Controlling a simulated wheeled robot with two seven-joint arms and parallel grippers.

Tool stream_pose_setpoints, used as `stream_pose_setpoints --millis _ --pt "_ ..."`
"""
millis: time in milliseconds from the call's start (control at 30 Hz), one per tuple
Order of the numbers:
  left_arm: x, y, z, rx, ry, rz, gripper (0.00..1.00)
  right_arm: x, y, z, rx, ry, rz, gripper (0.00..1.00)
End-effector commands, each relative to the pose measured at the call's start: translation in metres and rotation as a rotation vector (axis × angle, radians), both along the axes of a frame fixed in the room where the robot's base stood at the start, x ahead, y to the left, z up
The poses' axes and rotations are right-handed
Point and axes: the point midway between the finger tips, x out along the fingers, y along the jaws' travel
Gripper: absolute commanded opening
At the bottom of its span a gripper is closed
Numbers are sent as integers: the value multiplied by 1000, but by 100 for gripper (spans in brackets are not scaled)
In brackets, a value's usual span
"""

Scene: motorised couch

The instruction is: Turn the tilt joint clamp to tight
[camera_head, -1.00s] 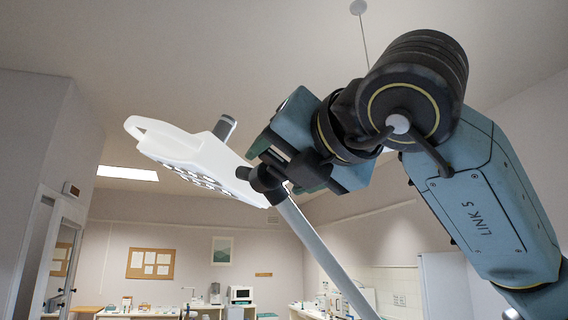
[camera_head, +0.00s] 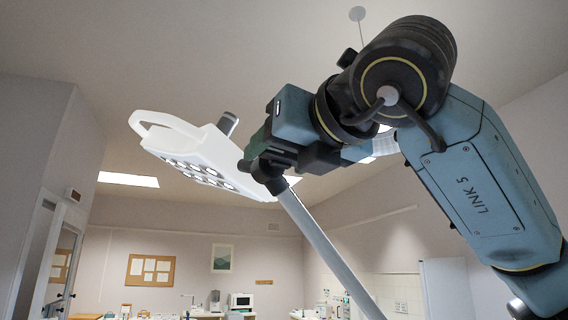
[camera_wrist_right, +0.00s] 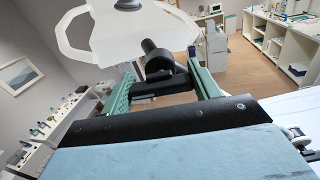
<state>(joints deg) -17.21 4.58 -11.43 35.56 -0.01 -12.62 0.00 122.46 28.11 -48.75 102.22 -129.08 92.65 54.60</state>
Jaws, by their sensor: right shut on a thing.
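A white lamp head (camera_head: 190,158) with a loop handle and several round lights hangs at centre left in the head view. It also shows ahead of the fingers in the wrist view (camera_wrist_right: 135,32). A black tilt joint (camera_head: 268,176) links it to a grey pole (camera_head: 325,243). My right gripper (camera_head: 258,152) is at this joint, with its wrist rolled. In the wrist view its two green-padded fingers (camera_wrist_right: 160,80) stand either side of the black joint clamp (camera_wrist_right: 158,66), shut on it. The clamp's exact setting cannot be read. My left gripper is not in view.
My right arm fills the right of the head view. Benches with equipment (camera_head: 240,303) stand far back below the lamp. A pinboard (camera_head: 149,270) hangs on the back wall. The space left of the lamp head is open.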

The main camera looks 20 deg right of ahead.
Motion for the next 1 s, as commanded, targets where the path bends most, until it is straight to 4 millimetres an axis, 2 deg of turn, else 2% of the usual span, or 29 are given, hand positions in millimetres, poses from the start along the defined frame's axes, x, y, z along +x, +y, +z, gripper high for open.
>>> stream_pose_setpoints --millis 200,500,1000 --pt "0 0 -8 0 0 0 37 0 1 0 -165 -38 -1 39" --pt "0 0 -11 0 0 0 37 -1 1 1 -314 -72 0 39" --pt "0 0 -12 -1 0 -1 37 -1 1 1 -369 -83 0 39"
